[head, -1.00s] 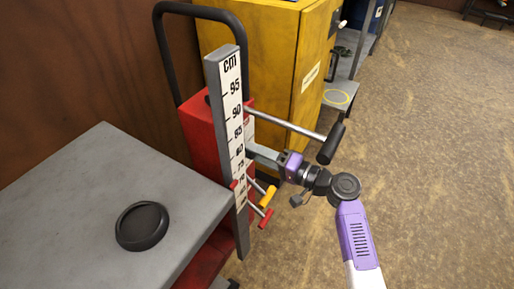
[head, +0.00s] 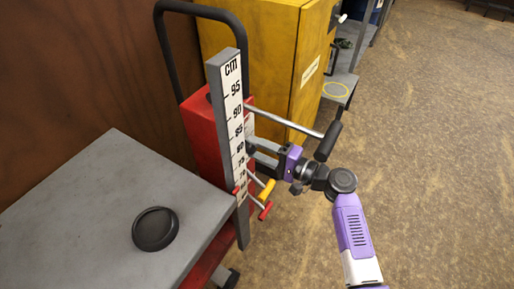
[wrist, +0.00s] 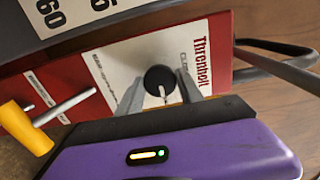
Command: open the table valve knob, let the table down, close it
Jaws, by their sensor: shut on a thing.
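The valve knob (wrist: 160,81) is black and round with a white pointer line. It sits on a white label panel (wrist: 117,62) on the red lift body (head: 203,140). In the wrist view my gripper (wrist: 160,90) has one grey finger on each side of the knob, shut on it. In the head view my gripper (head: 262,152) reaches the lift behind the scale post, and the knob is hidden there. The grey lift table (head: 90,200) is at the left. The cm scale (head: 233,120) stands upright at its corner.
A black round dish (head: 155,229) lies on the table. A bar with a black grip (head: 328,141) sticks out above my gripper. Yellow (head: 266,189) and red (head: 265,210) handles are below it. A yellow cabinet (head: 270,70) stands behind. The floor at the right is clear.

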